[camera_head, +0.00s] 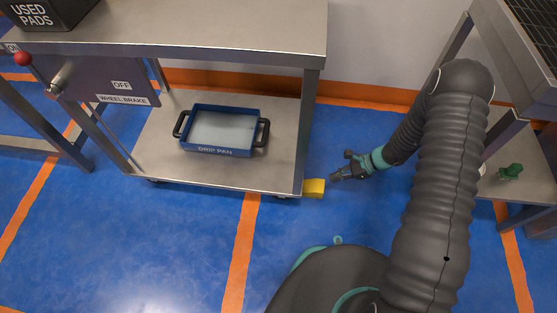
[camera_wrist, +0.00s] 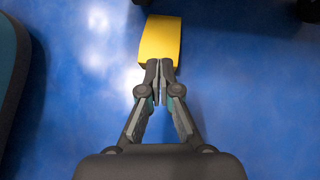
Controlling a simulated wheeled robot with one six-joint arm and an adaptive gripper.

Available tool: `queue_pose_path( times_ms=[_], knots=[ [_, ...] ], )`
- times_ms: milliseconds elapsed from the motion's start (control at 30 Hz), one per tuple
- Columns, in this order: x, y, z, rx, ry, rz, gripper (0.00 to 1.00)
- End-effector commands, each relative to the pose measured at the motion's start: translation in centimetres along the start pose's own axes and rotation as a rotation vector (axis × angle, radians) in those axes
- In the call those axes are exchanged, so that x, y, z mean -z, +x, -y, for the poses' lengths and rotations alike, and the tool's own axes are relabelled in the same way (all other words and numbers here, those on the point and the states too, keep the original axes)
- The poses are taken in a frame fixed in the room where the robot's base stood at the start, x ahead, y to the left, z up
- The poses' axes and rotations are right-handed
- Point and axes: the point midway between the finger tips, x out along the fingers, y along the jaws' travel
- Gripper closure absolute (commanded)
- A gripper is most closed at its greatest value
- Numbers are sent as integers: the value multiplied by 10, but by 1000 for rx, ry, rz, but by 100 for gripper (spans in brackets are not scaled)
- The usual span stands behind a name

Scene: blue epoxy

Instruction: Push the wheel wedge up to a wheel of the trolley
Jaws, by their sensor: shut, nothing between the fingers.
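The yellow wheel wedge (camera_head: 314,188) lies on the blue floor at the front right corner of the metal trolley (camera_head: 220,174). In the wrist view the wedge (camera_wrist: 160,42) is straight ahead of my gripper (camera_wrist: 160,64). My gripper is shut, with its fingertips at the wedge's near end; I cannot tell whether they touch. In the head view my gripper (camera_head: 334,177) is just right of the wedge, low over the floor. Dark wheels show in part at the top of the wrist view, one (camera_wrist: 308,10) at the right corner. The trolley's wheels are mostly hidden under its lower shelf in the head view.
A blue drip pan (camera_head: 222,131) sits on the trolley's lower shelf. A lever with a red knob (camera_head: 23,59) is by the wheel brake plate (camera_head: 124,99). Another metal table (camera_head: 520,155) with a green object (camera_head: 511,172) stands at the right. The floor in front is clear.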

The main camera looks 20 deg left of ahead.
Motion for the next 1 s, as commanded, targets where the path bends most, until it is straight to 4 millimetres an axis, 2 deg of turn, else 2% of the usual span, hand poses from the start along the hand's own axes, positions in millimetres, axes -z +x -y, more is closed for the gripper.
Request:
queue_pose_path(
  times_ms=[33, 433, 1000],
  knots=[
    [-10, -10, 1, 2, -2, -1, 100],
    [-70, -70, 0, 2, -2, -1, 100],
    [-154, 20, 0, -3, -4, 0, 100]
  ],
)
